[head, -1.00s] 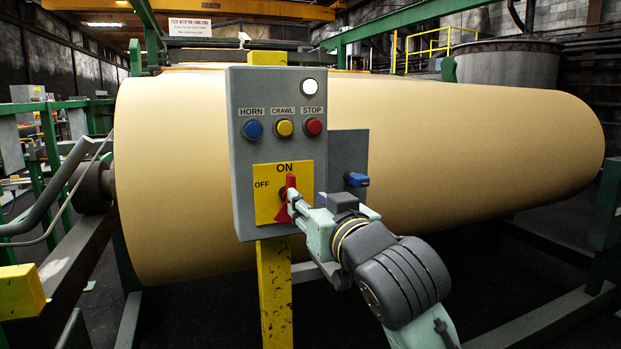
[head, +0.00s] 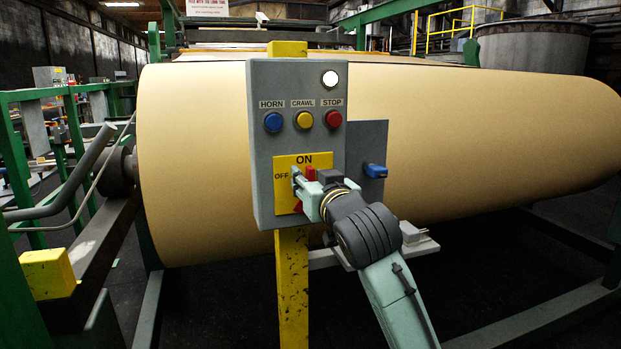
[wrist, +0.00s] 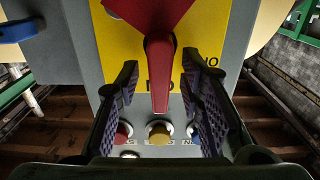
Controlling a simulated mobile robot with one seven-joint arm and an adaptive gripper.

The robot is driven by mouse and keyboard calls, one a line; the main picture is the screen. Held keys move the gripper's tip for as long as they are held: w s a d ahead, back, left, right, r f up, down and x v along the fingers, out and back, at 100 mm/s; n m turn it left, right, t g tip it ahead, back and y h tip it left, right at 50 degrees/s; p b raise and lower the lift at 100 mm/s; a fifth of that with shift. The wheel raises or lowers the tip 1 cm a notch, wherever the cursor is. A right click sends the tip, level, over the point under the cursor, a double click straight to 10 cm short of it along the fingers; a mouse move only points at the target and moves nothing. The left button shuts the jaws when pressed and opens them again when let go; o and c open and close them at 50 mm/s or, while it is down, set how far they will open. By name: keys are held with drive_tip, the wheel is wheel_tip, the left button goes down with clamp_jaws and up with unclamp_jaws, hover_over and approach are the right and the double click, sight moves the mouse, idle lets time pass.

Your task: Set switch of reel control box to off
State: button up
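The grey reel control box (head: 264,110) stands upright in the middle of the head view. Its yellow plate (head: 284,205) has ON at the top and OFF at the left. The red switch (head: 311,173) on the plate is partly hidden by my gripper (head: 303,182) in the head view. In the wrist view, which is upside down, the red switch handle (wrist: 160,70) points towards the ON label. My gripper (wrist: 160,80) is open, with one finger on each side of the handle and a visible gap on both sides.
Blue horn (head: 274,122), yellow crawl (head: 304,120) and red stop (head: 333,119) buttons sit above the plate. A blue lever (head: 375,170) is on the grey panel at right. A large tan roll (head: 450,140) lies behind the box.

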drive_tip(key=shift+c, duration=0.5)
clamp_jaws()
drive_tip(key=shift+s+a+f+n+b, duration=0.15)
drive_tip(key=shift+a+f+n+b, duration=0.25)
drive_tip(key=shift+n+b, duration=1.75)
drive_tip(key=shift+s+a+f+n+b, duration=0.1)
drive_tip(key=shift+a+f+n+b, duration=0.35)
drive_tip(key=shift+n, duration=3.35)
drive_tip(key=shift+s+a+f+n+b, duration=0.15)
drive_tip(key=shift+a+f+n+b, duration=0.2)
drive_tip(key=shift+n+b, duration=1.8)
drive_tip(key=shift+n+p, duration=0.8)
drive_tip(key=shift+n, duration=0.2)
drive_tip(key=shift+o, duration=0.5)
unclamp_jaws()
drive_tip(key=shift+f, duration=0.1)
